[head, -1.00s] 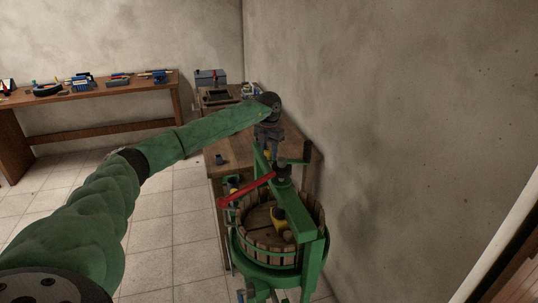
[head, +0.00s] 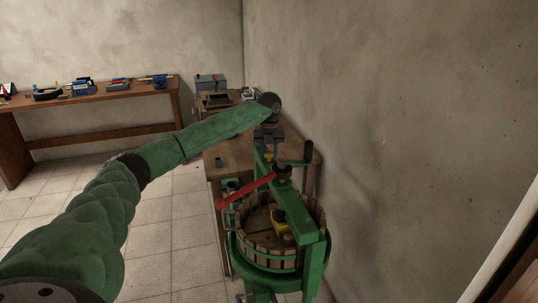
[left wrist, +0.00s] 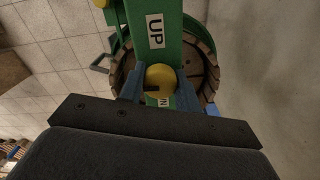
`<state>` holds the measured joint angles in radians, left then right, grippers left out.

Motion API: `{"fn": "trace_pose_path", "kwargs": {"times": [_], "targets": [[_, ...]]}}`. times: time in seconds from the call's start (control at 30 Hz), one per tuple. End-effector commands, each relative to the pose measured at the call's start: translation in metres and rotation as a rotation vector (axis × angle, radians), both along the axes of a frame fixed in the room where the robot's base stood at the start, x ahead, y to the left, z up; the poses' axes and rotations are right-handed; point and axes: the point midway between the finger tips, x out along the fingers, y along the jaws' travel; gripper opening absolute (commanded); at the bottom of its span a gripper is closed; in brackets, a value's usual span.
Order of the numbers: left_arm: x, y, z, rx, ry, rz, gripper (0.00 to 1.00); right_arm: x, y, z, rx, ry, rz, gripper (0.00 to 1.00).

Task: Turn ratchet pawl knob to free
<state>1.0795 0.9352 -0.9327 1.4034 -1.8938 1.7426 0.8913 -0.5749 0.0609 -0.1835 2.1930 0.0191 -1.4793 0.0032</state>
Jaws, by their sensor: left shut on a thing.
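The yellow knob (left wrist: 160,77) is on the green press beam (left wrist: 152,25), between the two blue fingers of my left gripper (left wrist: 160,88) in the left wrist view. The gripper is shut on the knob. A white "UP" label shows on the beam, and part of another label shows just below the knob. In the head view, my left gripper (head: 269,146) reaches down at the far end of the press beam (head: 296,212); the knob is mostly hidden there. My right gripper is not in view.
A workbench (head: 100,93) with tools is at the back left. Tiled floor left of the press is clear.

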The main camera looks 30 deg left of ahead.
Motion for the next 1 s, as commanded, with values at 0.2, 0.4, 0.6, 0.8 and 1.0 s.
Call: {"fn": "trace_pose_path", "kwargs": {"times": [0.2, 0.4, 0.6, 0.8, 1.0], "targets": [[0.000, 0.001, 0.001, 0.000, -0.002, 0.009, 0.10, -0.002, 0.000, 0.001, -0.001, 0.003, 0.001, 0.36], [0.000, 0.001, 0.001, 0.000, -0.002, 0.008, 0.10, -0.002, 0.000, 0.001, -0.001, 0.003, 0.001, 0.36], [0.000, 0.001, 0.001, 0.000, -0.001, 0.008, 0.55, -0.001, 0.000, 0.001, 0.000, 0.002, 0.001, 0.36], [0.000, 0.000, 0.001, 0.000, -0.001, 0.007, 0.55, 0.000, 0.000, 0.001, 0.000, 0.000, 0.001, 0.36], [0.001, 0.000, 0.011, -0.001, -0.003, 0.007, 0.55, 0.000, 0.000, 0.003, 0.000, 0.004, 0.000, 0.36]]}}
